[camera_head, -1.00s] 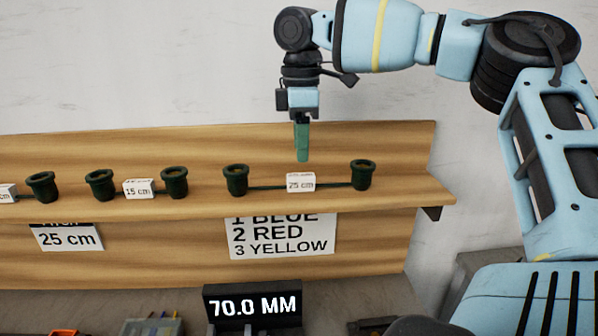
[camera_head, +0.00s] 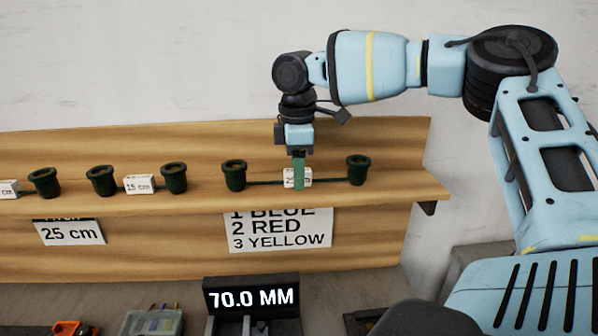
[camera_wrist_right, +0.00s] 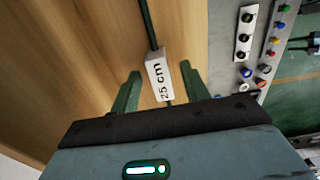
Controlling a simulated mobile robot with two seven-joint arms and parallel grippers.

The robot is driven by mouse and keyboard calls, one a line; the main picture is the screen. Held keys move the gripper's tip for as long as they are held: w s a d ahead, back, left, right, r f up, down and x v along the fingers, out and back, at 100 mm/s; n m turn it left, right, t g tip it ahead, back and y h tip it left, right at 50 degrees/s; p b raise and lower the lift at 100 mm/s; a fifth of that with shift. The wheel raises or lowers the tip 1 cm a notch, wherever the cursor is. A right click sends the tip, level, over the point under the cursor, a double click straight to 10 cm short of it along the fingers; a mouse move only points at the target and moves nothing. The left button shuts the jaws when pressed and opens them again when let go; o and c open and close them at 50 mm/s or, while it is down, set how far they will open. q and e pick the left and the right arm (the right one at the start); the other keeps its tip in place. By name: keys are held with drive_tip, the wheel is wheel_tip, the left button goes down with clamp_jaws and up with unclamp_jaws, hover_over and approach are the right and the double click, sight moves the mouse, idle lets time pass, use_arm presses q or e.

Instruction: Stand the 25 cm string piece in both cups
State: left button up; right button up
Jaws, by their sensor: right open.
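The 25 cm string piece is two dark green cups, a left cup (camera_head: 234,175) and a right cup (camera_head: 357,170), joined by a thin dark cord with a white "25 cm" tag (camera_head: 290,178) in the middle. It stands on the wooden shelf (camera_head: 400,189). My right gripper (camera_head: 299,186) is at the tag, pointing down, with green fingers. In the right wrist view the open fingers (camera_wrist_right: 160,85) lie on either side of the tag (camera_wrist_right: 160,77), with a gap at each side. The cord runs away from the tag there. My left gripper is not in view.
Left along the shelf stands a 15 cm piece (camera_head: 139,184) with its own two cups, and part of another. A "70.0 MM" display (camera_head: 252,297) and trays are on the bench below. The wall behind the shelf is bare.

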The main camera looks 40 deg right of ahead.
drive_tip(key=shift+f, duration=0.25)
drive_tip(key=shift+c, duration=0.4)
clamp_jaws()
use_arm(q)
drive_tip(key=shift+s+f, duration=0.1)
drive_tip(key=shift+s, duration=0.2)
use_arm(e)
drive_tip(key=shift+r, duration=0.1)
drive_tip(key=shift+r, duration=0.5)
wheel_tip(320, 180, up, 2)
drive_tip(key=shift+r+b, duration=0.1)
drive_tip(key=shift+b, duration=0.3)
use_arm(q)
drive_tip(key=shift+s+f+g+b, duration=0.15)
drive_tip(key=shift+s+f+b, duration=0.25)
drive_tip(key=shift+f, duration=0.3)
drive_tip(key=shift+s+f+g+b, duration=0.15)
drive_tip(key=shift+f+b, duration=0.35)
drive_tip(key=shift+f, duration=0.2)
use_arm(e)
drive_tip(key=s+a, duration=0.2)
drive_tip(key=a, duration=0.5)
drive_tip(key=s+a+r, duration=0.1)
drive_tip(key=s+a, duration=0.2)
drive_tip(key=a, duration=0.5)
drive_tip(key=shift+a+r, duration=0.2)
drive_tip(key=shift+r, duration=0.1)
